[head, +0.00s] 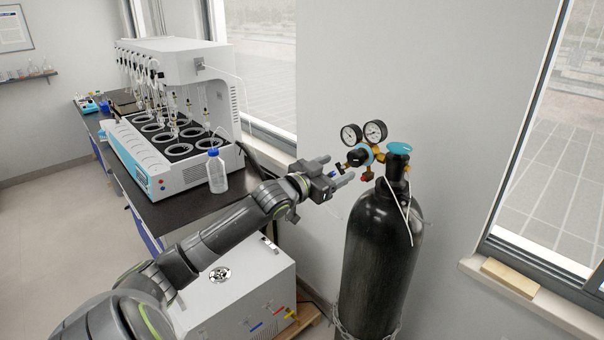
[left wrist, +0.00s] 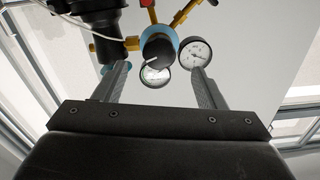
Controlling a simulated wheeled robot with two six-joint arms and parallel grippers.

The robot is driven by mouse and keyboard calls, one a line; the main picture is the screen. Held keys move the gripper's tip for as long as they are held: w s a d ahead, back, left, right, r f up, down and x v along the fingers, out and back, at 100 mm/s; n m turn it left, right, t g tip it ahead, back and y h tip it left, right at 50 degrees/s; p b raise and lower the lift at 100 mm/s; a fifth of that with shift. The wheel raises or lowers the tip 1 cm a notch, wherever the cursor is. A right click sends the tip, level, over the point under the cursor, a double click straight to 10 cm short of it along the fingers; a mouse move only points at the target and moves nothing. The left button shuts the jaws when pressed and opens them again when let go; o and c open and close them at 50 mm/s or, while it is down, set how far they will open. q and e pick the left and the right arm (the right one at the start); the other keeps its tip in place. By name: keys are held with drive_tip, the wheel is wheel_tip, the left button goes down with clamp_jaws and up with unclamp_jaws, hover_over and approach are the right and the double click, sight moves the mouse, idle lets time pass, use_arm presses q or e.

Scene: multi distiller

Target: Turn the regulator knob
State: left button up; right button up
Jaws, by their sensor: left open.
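The regulator knob (head: 357,157) is a dark round knob on the teal and brass regulator (head: 369,150) at the top of the black gas cylinder (head: 378,245). In the left wrist view the knob (left wrist: 158,52) shows a white line on its face. Two round gauges, one (head: 350,135) on the left and one (head: 375,131) on the right, sit above it. My left gripper (head: 339,168) is open and empty, just left of the regulator. In the left wrist view the knob appears between and beyond the fingertips (left wrist: 158,68), apart from both. My right gripper is not in view.
A teal handwheel (head: 399,148) tops the cylinder valve. A dark bench (head: 178,212) at left carries a white distiller (head: 180,62) and a clear bottle (head: 217,174). A white box unit (head: 232,296) stands below my left arm. Bare wall lies behind the regulator.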

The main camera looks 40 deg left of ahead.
use_arm(q)
drive_tip(key=s, duration=1)
drive_tip(key=shift+s+a+p, duration=0.35)
drive_tip(key=shift+a, duration=0.05)
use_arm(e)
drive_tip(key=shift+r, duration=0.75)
use_arm(q)
drive_tip(key=shift+f, duration=0.1)
